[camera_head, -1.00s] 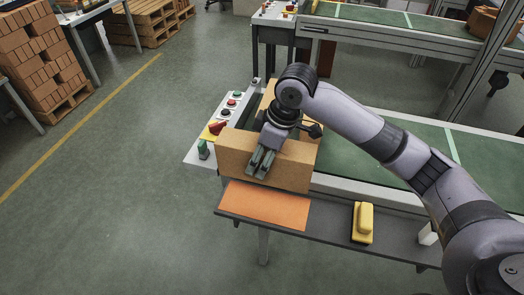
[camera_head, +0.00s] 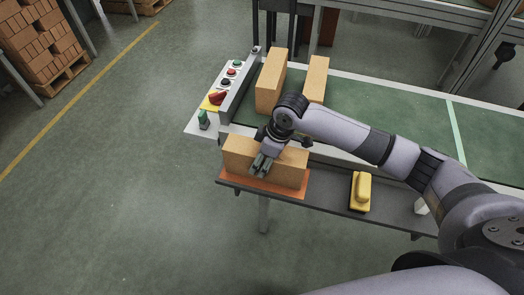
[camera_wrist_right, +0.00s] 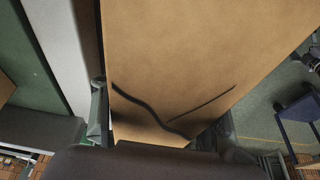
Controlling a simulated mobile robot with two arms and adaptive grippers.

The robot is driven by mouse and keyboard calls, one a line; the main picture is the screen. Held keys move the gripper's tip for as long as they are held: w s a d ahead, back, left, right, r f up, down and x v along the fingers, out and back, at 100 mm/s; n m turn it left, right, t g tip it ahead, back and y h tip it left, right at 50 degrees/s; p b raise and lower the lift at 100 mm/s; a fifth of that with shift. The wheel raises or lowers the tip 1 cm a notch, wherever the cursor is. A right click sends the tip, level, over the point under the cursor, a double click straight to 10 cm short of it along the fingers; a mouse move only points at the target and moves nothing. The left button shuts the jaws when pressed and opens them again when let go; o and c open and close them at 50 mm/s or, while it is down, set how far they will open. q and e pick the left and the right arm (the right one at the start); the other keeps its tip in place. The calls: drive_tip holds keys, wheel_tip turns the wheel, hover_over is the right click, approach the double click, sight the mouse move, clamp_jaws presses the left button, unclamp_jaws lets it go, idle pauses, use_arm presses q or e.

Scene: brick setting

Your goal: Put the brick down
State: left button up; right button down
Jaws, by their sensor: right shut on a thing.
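My right gripper (camera_head: 262,165) is shut on a tan brick (camera_head: 237,158), with its fingers on either side of the brick. The brick is level, with its long side across the picture, over the orange mat (camera_head: 270,191) on the dark shelf. It covers most of the mat; the mat's front strip shows. Brick and mat look in contact, but I cannot be sure. In the right wrist view the brick (camera_wrist_right: 180,60) fills the middle, with dark crack-like lines on its face. My left gripper is not in view.
Two more bricks (camera_head: 271,80) (camera_head: 317,78) stand on the green conveyor (camera_head: 400,115) behind. A yellow-handled tool (camera_head: 360,190) lies on the shelf (camera_head: 335,200) to the right. A control panel (camera_head: 212,120) with buttons is at the left. Stacked bricks (camera_head: 40,45) stand far left.

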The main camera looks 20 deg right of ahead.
idle(0.3)
drive_tip(key=c, duration=1.1)
unclamp_jaws()
drive_tip(key=shift+f, duration=0.2)
drive_tip(key=o, duration=0.5)
drive_tip(key=shift+r, duration=0.1)
drive_tip(key=v, duration=1.2)
drive_tip(key=shift+r+b, duration=0.1)
drive_tip(key=shift+b, duration=0.2)
